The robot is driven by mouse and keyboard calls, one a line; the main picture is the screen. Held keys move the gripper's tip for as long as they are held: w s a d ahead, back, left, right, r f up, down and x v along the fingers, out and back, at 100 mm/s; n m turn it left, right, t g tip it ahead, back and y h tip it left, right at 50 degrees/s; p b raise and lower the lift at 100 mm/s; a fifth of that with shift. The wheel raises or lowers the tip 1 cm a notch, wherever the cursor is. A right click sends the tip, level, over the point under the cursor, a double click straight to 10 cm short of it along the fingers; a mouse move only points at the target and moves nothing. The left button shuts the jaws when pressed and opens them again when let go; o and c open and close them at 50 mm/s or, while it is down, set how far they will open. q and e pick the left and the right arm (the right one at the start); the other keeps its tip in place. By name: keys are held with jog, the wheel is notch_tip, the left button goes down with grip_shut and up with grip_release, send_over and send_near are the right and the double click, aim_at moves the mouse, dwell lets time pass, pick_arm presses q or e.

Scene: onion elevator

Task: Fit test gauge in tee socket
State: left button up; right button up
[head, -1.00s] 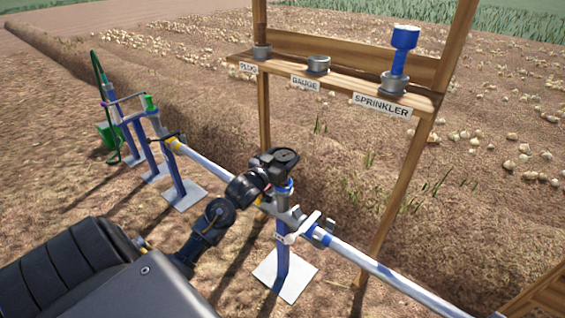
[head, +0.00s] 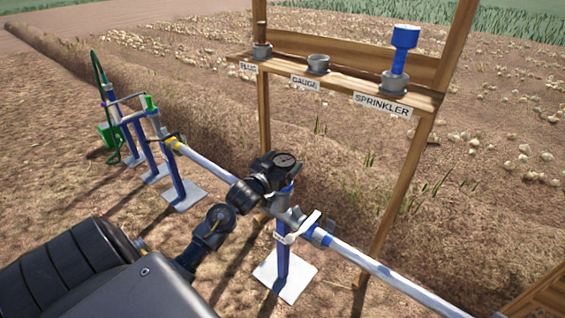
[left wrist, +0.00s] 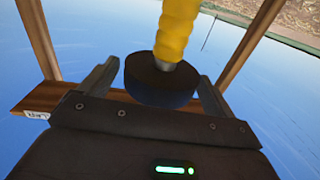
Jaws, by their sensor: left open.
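The test gauge (head: 286,160) shows its round dark dial facing up in the head view, above the tee (head: 284,214) on the blue stand. My left gripper (head: 275,172) is at the gauge's near left side, its jaws open. In the left wrist view, a black round body (left wrist: 160,82) with a yellow stem (left wrist: 176,28) lies between the two spread fingers of the left gripper (left wrist: 158,76), with gaps beside it. The gripper partly hides the gauge's lower end, so I cannot tell how deep it sits in the tee. My right gripper is not in view.
A wooden shelf (head: 340,84) has holders labelled plug, gauge and sprinkler. The gauge holder (head: 318,63) is empty; the blue sprinkler (head: 404,45) stands in its holder. The white pipe (head: 390,275) runs past the tee. A white-handled valve (head: 300,230) sits close below my gripper.

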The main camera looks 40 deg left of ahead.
pick_arm(q)
jog(key=shift+s+r, duration=0.1)
jog(key=shift+r, duration=0.25)
jog(key=s+d, duration=0.1)
jog(key=s, duration=1)
jog(key=shift+s+p, duration=0.35)
jog(key=shift+p, duration=0.1)
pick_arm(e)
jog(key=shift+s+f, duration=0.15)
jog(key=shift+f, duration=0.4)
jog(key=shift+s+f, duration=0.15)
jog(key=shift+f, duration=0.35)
pick_arm(q)
jog(key=shift+d, duration=0.1)
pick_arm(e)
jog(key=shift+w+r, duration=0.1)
